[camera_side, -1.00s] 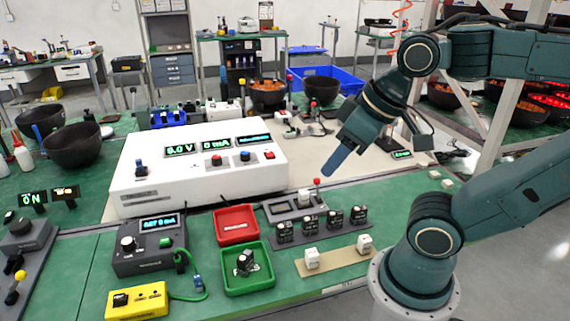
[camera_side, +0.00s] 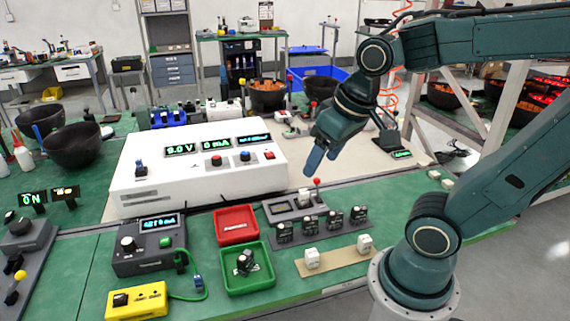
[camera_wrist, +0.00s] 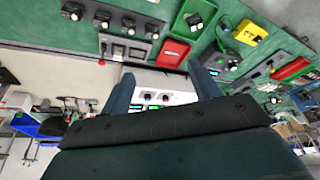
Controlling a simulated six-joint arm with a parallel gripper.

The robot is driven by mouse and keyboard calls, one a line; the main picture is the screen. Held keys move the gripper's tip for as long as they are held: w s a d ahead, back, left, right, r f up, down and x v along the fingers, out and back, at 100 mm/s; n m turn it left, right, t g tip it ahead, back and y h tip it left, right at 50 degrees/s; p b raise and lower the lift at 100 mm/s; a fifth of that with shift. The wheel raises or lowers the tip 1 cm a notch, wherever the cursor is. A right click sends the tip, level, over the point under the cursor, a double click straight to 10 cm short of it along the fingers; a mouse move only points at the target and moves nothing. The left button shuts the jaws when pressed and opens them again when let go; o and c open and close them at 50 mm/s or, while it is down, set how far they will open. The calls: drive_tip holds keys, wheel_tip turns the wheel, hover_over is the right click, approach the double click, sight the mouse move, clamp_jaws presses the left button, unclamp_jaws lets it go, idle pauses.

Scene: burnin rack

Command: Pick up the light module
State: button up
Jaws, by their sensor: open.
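Two white cube-shaped modules, a left one (camera_side: 311,258) and a right one (camera_side: 364,243), sit apart on a tan strip (camera_side: 338,261) near the bench's front edge. I cannot tell for sure which piece is the light module. Several dark modules (camera_side: 310,226) stand in a row behind the strip; they also show at the top left of the wrist view (camera_wrist: 102,18). Another dark module (camera_side: 245,262) lies in the green tray (camera_side: 232,285). My gripper (camera_side: 320,160) is open and empty, above and behind these pieces, with its two fingers apart in the wrist view (camera_wrist: 164,88).
A fixture with a red-knobbed lever (camera_side: 316,184) stands just below my gripper in the side view. A large white instrument (camera_side: 140,187) is to the left. A red tray (camera_side: 237,212) and a grey meter box (camera_side: 150,262) stand in front.

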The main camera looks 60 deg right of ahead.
drive_tip(key=w+d+f+m+g, duration=0.2)
drive_tip(key=w+d+f+m, duration=0.2)
drive_tip(key=d+f, duration=0.1)
drive_tip(key=m+g, duration=0.2)
drive_tip(key=m, duration=0.1)
hover_over(310, 218)
wheel_tip(310, 218, down, 7)
drive_tip(key=shift+s+d+r, duration=0.1)
drive_tip(key=shift+d, duration=0.05)
drive_tip(key=shift+f, duration=4.3)
drive_tip(key=shift+f, duration=0.1)
drive_tip(key=shift+f, duration=2.45)
drive_tip(key=shift+c, duration=0.2)
drive_tip(key=c, duration=1)
